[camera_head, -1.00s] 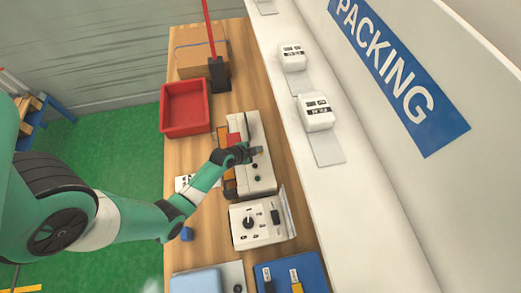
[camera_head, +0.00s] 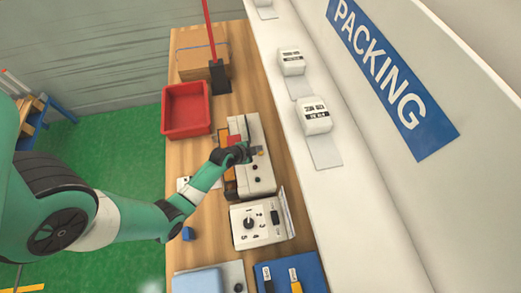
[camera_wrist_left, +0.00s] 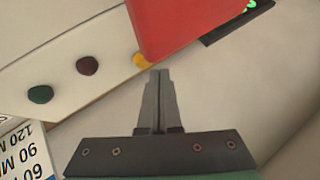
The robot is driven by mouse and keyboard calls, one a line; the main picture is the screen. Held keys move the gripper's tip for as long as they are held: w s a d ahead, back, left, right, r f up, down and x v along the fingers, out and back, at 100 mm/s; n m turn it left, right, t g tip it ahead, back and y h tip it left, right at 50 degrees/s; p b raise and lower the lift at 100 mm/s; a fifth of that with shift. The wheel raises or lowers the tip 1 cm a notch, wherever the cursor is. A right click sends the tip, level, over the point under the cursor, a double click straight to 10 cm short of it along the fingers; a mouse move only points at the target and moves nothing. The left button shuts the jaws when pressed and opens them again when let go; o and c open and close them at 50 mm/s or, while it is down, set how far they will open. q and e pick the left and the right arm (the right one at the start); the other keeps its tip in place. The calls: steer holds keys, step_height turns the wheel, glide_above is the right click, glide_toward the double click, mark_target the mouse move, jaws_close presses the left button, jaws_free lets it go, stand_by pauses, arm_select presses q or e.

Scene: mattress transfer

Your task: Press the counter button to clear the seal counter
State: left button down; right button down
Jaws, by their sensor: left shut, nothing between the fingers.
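The white sealing machine (camera_head: 264,183) stands on the bench with a row of buttons on its top. A yellow button (camera_wrist_left: 142,60) sits beside a red part (camera_wrist_left: 190,25) in the left wrist view; it also shows in the head view (camera_head: 261,153). A dark red button (camera_wrist_left: 87,65) and a green button (camera_wrist_left: 40,94) are farther left. My left gripper (camera_wrist_left: 160,73) is shut and empty, its tips close beside the yellow button. I cannot tell whether they touch it. A green-lit display (camera_wrist_left: 250,5) is partly cut off. My right gripper is not in view.
A white control box with a dial (camera_head: 249,224) stands in front of the machine. A red bin (camera_head: 186,109) and a cardboard box (camera_head: 196,62) are behind it. A blue tray (camera_head: 309,267) is at the front. A white shelf (camera_head: 355,185) runs along the right.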

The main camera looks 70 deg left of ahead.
arm_select(q)
steer(key=shift+r, duration=0.1)
step_height(320, 180, up, 5)
steer(key=p, duration=0.4)
stand_by(0.3)
stand_by(0.8)
